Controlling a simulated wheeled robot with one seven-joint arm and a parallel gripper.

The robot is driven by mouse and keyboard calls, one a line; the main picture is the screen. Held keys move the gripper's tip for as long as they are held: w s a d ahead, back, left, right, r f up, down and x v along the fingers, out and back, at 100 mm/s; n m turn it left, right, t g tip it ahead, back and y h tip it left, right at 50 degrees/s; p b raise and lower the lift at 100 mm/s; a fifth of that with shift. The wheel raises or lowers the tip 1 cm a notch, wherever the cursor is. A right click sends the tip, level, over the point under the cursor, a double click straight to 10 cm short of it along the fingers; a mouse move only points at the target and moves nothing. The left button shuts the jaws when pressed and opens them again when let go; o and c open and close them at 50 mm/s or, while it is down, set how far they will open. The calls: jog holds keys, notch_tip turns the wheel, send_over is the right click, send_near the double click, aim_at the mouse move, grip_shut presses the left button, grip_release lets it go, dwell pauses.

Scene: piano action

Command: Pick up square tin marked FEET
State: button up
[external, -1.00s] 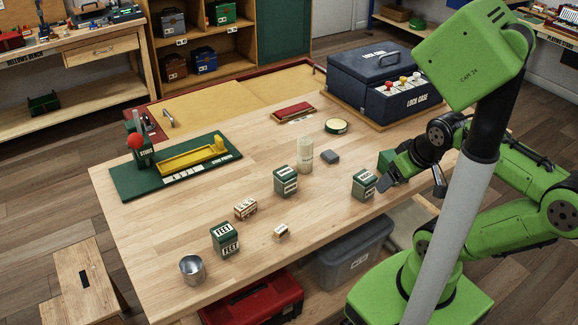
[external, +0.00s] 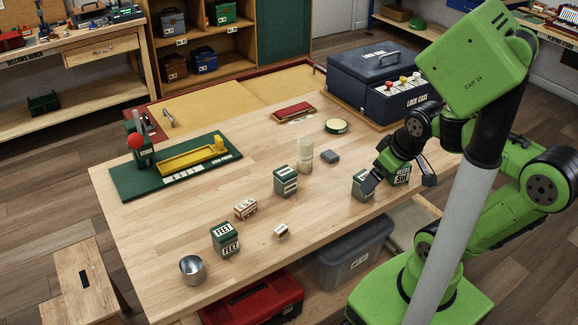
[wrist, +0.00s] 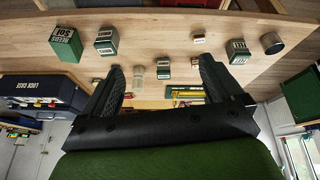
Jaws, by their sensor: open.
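The square tin marked FEET (external: 225,240) is green with white labels and stands upright near the front left of the table. In the wrist view, a green tin (wrist: 238,52) beside the metal cup appears to be the same one; its label is too small to read. My gripper (external: 400,180) is at the right end of the table, far from the FEET tin, with its fingers spread and nothing between them. The fingers also show apart in the wrist view (wrist: 161,66).
Near my gripper stand a green tin (external: 362,187) and a REEDS tin (wrist: 65,45). Another green tin (external: 286,180) stands mid-table. A metal cup (external: 192,270), a small labelled box (external: 246,208) and a small block (external: 281,231) surround the FEET tin. The lock case (external: 375,85) is behind.

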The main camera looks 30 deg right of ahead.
jog(key=w+a+f+n+g+y+b, duration=0.1)
jog(key=w+a+f+n, duration=0.1)
jog(key=w, duration=0.2)
jog(key=w+a+f+n+g, duration=0.1)
jog(key=w+a+f+n, duration=0.2)
jog(key=w, duration=0.1)
jog(key=n+g+y+b, duration=0.4)
jog(key=n+y+b, duration=0.1)
jog(key=n+y, duration=0.65)
send_near(216, 243)
jog(key=shift+y, duration=0.45)
jog(key=b+x, duration=0.1)
jog(key=x, duration=0.3)
jog(key=f+b+x, duration=0.1)
jog(key=x, duration=0.4)
jog(key=shift+w+d+b, duration=0.1)
jog(key=shift+d+b, duration=0.15)
jog(key=shift+b, duration=0.05)
jog(key=shift+r, duration=0.1)
jog(key=c, duration=1.2)
notch_tip(216, 243, up, 18)
jog(key=p, duration=0.4)
jog(key=shift+c, duration=0.2)
